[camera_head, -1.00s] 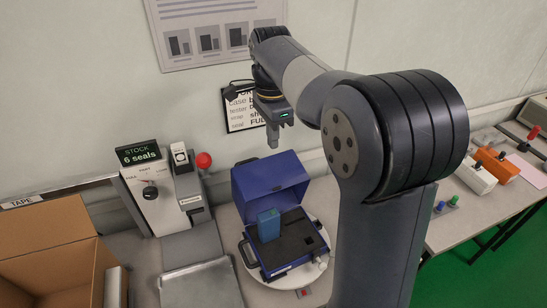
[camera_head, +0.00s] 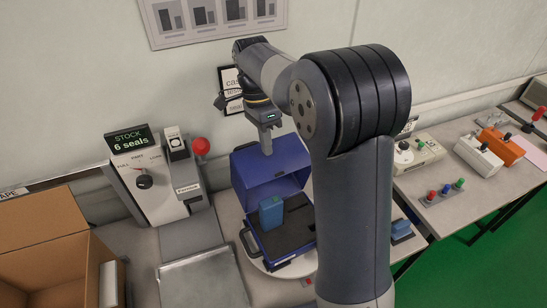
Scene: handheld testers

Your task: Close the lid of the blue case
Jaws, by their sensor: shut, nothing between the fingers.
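The blue case (camera_head: 269,172) stands open on a white round plate (camera_head: 262,265), its lid raised at the back. Its dark foam insert (camera_head: 290,228) holds a blue upright device (camera_head: 271,212). A dark handle shows on the case's left side. My gripper (camera_head: 267,152) is shut and empty, pointing down at the upper edge of the raised lid. Its fingertips overlap the lid's edge in the picture; I cannot tell whether they touch it or are in front of or behind it.
A seal machine (camera_head: 150,185) with a red knob (camera_head: 201,146) stands left of the case. Testers (camera_head: 478,157) and coloured buttons (camera_head: 445,190) lie on the right bench.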

